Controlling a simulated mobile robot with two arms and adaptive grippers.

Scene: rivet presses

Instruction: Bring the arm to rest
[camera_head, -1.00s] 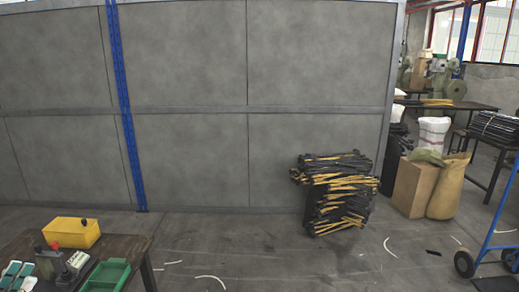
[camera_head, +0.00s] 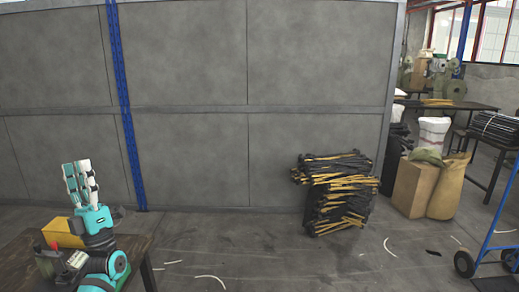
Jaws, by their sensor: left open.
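My left gripper (camera_head: 81,182) is in the lower left of the head view, above the table (camera_head: 143,248). Its pale fingers point up and hold nothing that I can see. My left arm below it is teal and dark, and it hides part of the table, most of the yellow bin's right side and nearly all of the green tray. My right gripper does not show.
The yellow bin (camera_head: 62,232) and a small device with a red knob (camera_head: 55,245) are beside my left arm. A stack of black and yellow bundles (camera_head: 337,195) stands on the floor. A blue hand truck (camera_head: 490,235) is at the right. The middle floor is mostly clear.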

